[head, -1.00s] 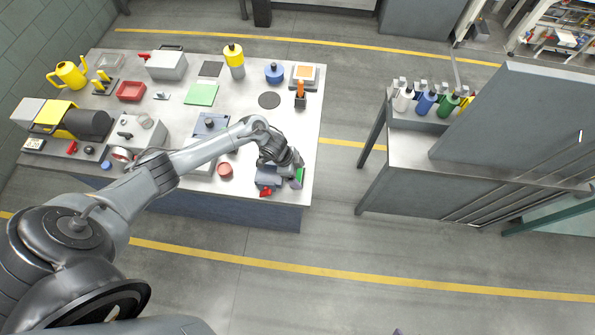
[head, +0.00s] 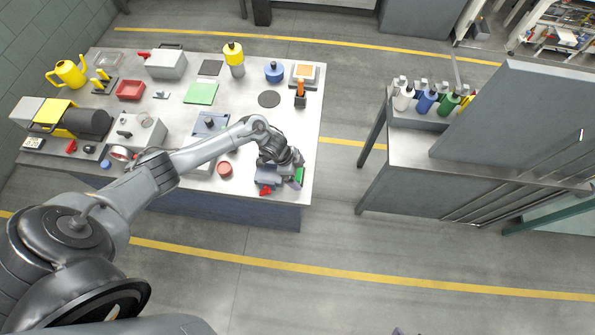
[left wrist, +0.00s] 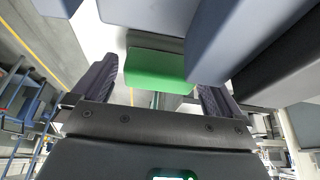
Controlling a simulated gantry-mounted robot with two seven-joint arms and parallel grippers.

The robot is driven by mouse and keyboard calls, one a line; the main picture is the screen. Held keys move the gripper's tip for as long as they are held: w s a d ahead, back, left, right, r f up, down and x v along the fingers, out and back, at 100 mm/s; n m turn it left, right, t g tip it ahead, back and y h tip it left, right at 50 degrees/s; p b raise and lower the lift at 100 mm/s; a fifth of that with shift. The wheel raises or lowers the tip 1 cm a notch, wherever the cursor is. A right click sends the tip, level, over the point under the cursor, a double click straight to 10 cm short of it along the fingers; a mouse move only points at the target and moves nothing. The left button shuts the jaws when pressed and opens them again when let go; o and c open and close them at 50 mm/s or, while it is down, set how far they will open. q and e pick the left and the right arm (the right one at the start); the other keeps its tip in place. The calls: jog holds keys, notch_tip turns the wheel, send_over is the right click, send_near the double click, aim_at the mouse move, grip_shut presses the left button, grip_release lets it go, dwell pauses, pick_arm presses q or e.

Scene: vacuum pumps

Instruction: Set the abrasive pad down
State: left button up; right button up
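The green pad (head: 298,176) stands near the table's front right corner, at the tip of my left gripper (head: 291,168). In the left wrist view the green pad (left wrist: 158,70) lies between the two fingertips of my left gripper (left wrist: 157,80). The fingers are far apart and the pad nearly fills the space; whether they press on it cannot be told. The pad's underside and its contact with the table are hidden. My right gripper is not in view.
A blue-grey block-like object (head: 267,175) with a red part (head: 265,190) sits just left of the pad. A red round dish (head: 225,169) is further left. The table (head: 292,125) is bare behind the gripper. The front right edge is close.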

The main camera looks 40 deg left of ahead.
pick_arm(q)
jog(key=v, duration=1)
jog(key=shift+r, duration=0.4)
jog(key=shift+s+a, duration=0.1)
grip_shut()
dwell(0.5)
dwell(0.9)
